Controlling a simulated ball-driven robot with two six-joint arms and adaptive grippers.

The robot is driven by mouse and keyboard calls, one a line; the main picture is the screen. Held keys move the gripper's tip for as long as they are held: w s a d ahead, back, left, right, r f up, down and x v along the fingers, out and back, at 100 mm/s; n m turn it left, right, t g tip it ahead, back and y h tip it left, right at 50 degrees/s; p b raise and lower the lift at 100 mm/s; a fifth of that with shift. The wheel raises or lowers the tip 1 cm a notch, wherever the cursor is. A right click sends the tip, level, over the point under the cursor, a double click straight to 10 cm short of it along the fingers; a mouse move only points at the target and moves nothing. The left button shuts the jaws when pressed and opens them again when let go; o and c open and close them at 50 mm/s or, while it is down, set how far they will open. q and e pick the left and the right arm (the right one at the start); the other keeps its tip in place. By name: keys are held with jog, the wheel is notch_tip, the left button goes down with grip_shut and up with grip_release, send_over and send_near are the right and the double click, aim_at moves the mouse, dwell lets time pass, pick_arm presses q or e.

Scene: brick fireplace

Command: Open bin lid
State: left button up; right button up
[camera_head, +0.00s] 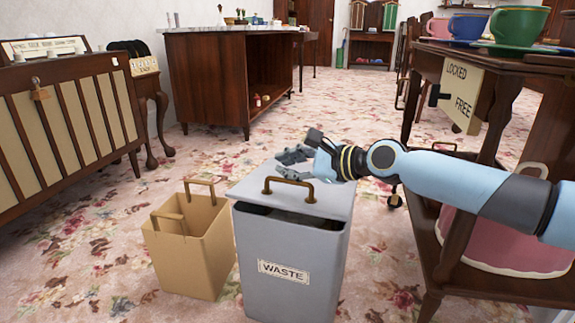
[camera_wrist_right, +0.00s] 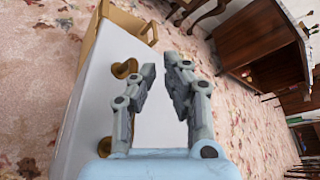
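The grey bin (camera_head: 287,255) labelled WASTE stands on the carpet in the middle foreground of the head view. Its flat grey lid (camera_head: 245,184) has a brass handle (camera_head: 288,183) near the front edge. A dark gap shows between the lid's front edge and the bin's rim. My right gripper (camera_head: 283,166) is over the lid, behind the handle, with its fingers pointing left. In the wrist view the fingers (camera_wrist_right: 160,66) are apart with nothing between them, and the handle (camera_wrist_right: 123,69) lies to their left. I cannot tell whether they touch the lid. My left gripper is out of view.
A tan open container with handles (camera_head: 190,248) stands close to the bin's left. A wooden table (camera_head: 470,60) with cups and a LOCKED/FREE sign (camera_head: 462,92) is on the right. A wooden cabinet (camera_head: 205,85) stands behind. Floral carpet (camera_head: 90,270) is clear at the front left.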

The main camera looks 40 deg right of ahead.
grip_shut()
jog(key=shift+o, duration=1.7)
grip_release()
jog(key=shift+r, duration=0.15)
notch_tip(320, 180, up, 10)
